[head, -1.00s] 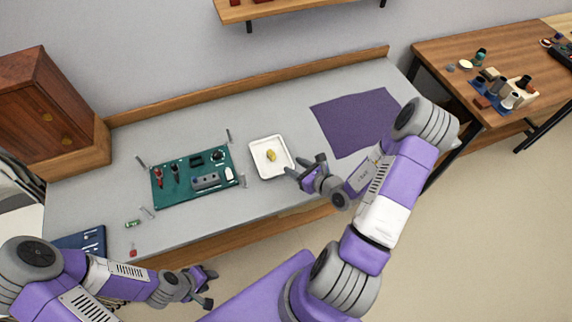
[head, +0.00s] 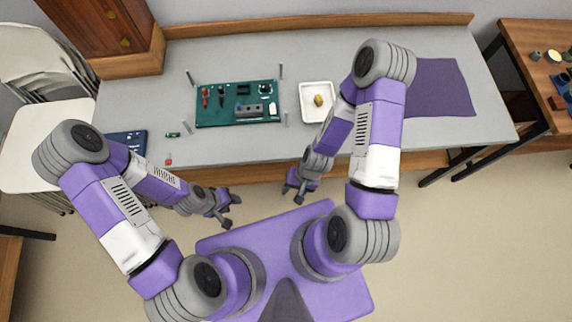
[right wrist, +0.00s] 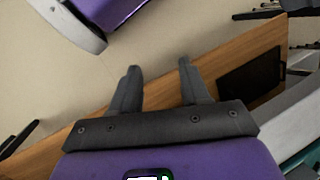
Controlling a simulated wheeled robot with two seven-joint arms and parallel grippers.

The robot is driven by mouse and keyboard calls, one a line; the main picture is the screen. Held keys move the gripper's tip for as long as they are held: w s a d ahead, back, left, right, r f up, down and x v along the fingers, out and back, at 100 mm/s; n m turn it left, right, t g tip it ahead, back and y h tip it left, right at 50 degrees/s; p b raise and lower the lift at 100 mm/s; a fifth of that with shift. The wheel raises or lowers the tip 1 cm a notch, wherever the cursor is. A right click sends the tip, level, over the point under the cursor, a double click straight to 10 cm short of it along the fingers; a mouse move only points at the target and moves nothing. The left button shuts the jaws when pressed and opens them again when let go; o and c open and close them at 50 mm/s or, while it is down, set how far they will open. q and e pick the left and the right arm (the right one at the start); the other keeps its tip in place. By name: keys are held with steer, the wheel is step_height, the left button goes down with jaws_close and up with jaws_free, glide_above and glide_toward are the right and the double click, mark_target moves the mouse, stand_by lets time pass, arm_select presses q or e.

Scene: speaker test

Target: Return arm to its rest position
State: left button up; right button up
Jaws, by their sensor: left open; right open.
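My right gripper (head: 297,192) is open and empty in the head view, in front of the workbench's front edge and below the white tray. In the right wrist view its two dark fingers (right wrist: 158,82) stand apart with nothing between them. My left gripper (head: 231,208) is open and empty, over the floor in front of the bench, to the left of my right gripper. Both arms are bent, with the grippers close to my purple base.
The grey workbench (head: 350,146) holds a green board (head: 215,118) with several parts, a white tray (head: 308,115) with a yellow item (head: 319,100), a purple mat (head: 440,90) and a blue board (head: 128,135). A wooden table (head: 520,45) stands right. Folding chairs (head: 30,100) stand left.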

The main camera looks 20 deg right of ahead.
steer(key=w+a+n+t, duration=0.1)
steer(key=w+n, duration=0.1)
steer(key=shift+w+a+n, duration=0.1)
steer(key=shift+a+n, duration=0.2)
steer(key=shift+a, duration=0.1)
steer(key=shift+d, duration=0.1)
stand_by(0.4)
